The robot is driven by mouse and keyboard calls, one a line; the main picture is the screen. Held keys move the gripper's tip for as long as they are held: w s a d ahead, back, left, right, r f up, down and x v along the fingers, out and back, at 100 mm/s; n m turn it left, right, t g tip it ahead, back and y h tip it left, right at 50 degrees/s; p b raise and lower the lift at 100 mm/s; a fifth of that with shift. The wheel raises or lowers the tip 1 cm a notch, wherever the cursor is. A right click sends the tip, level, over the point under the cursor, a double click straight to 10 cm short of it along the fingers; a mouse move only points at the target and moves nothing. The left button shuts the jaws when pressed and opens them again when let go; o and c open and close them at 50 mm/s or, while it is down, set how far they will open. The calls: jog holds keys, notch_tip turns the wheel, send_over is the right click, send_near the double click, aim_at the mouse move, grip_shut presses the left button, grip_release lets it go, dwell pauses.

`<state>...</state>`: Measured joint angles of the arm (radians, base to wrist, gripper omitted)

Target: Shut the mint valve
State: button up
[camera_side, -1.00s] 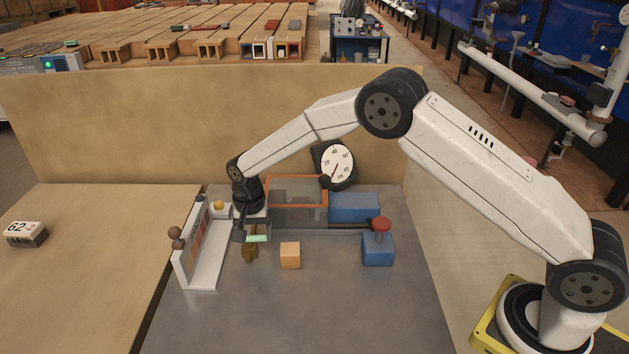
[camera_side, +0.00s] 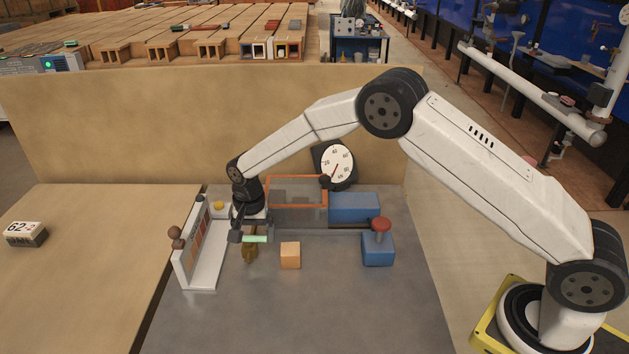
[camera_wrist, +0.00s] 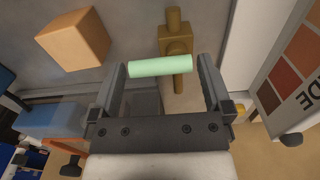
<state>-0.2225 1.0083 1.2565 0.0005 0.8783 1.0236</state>
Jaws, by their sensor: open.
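The mint valve handle (camera_wrist: 160,66) is a pale green bar on top of a brass valve body (camera_wrist: 176,38). In the side view the mint handle (camera_side: 255,239) lies roughly left to right above the brass body (camera_side: 249,253). In the wrist view it sits between my gripper's two fingers, crosswise to the brass pipe below it. My gripper (camera_side: 250,236) is open, with its fingers at either end of the handle; it also shows in the wrist view (camera_wrist: 160,85). I cannot tell whether a finger touches the handle.
An orange block (camera_side: 290,255) stands right of the valve. A blue base with a red knob (camera_side: 380,228) is further right. A white panel with colour swatches (camera_side: 195,250) stands close on the left. An orange-framed box (camera_side: 297,205) and a dial gauge (camera_side: 337,163) are behind. The front grey surface is clear.

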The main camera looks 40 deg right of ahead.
aim_at(255, 236)
jog(key=shift+r, duration=0.15)
jog(key=shift+r, duration=3.75)
jog(key=shift+s+d+r, duration=0.15)
jog(key=shift+s+d, duration=0.1)
jog(key=shift+d, duration=0.05)
jog(key=s+d+r+n+t, duration=0.1)
jog(key=s+d+n, duration=0.3)
jog(key=s, duration=0.9)
jog(key=s+d+r+n+t, duration=0.1)
jog(key=s+d+n, duration=0.4)
jog(key=s, duration=0.8)
jog(key=d, duration=0.3)
jog(key=shift+s+t, duration=0.25)
jog(key=shift+t, duration=0.05)
